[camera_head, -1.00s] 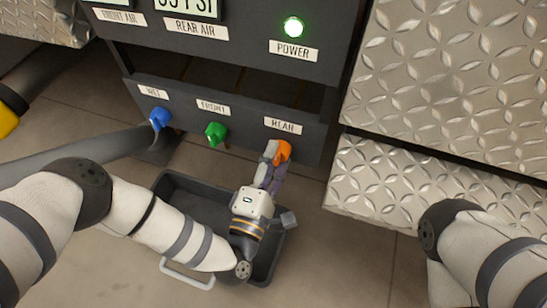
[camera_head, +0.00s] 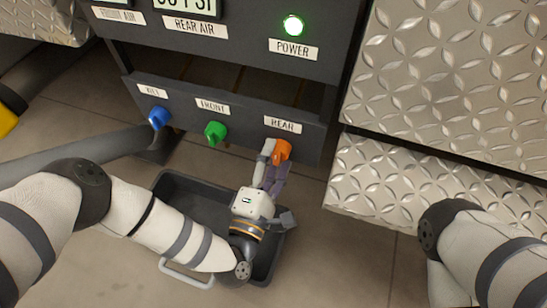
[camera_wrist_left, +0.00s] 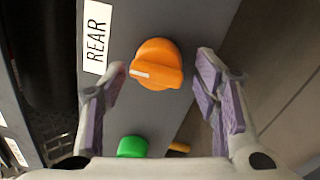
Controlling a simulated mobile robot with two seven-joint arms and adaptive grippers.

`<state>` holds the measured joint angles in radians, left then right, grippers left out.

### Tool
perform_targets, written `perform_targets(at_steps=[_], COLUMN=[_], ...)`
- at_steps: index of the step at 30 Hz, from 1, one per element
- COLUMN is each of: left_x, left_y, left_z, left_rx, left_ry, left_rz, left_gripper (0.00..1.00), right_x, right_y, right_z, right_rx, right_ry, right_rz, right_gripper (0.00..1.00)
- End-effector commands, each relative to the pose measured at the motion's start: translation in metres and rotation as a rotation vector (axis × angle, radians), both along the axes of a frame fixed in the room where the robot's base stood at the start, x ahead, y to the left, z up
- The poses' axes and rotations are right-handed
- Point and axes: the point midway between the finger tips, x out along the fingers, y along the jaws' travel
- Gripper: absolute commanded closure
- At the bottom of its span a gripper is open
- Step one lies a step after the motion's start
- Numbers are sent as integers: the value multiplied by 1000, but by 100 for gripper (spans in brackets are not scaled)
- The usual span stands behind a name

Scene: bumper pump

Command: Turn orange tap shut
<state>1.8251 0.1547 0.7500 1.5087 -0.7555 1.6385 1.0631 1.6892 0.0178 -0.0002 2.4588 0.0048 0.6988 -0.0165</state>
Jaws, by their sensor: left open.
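The orange tap (camera_head: 281,151) sits under the REAR label on the dark panel. In the left wrist view the orange tap (camera_wrist_left: 156,64) shows a raised handle bar with a white mark at its left end. My left gripper (camera_head: 272,158) is at the orange tap in the head view. In the left wrist view the left gripper (camera_wrist_left: 161,82) is open, with one purple-padded finger on each side of the tap and gaps between the fingers and the tap. My right arm shows at the right, but its gripper is out of view.
A green tap (camera_head: 215,132) and a blue tap (camera_head: 159,117) sit left on the same panel. A dark tray (camera_head: 183,196) with a light handle lies on the floor below. Diamond-plate metal boxes (camera_head: 440,75) stand at the right. A green power light (camera_head: 293,25) glows above.

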Motion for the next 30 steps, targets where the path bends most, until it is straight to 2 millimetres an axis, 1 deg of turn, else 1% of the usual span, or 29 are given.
perform_targets(at_steps=[2,9,13,16,30], left_x=[-6,-53,-68,-72,-72], left_y=[2,17,22,23,23], left_z=[-1,-5,-5,-5,-5], left_rx=[0,0,1,1,1], left_ry=[1,5,3,2,2], left_rz=[0,-1,-2,-1,-1], left_gripper=[44,44,44,44,44], right_x=[0,0,0,0,0], right_y=[0,0,0,0,0], right_z=[0,0,0,0,0], right_rx=[0,0,0,0,0], right_ry=[0,0,0,0,-1], right_rz=[0,0,0,0,0], right_gripper=[60,60,60,60,60])
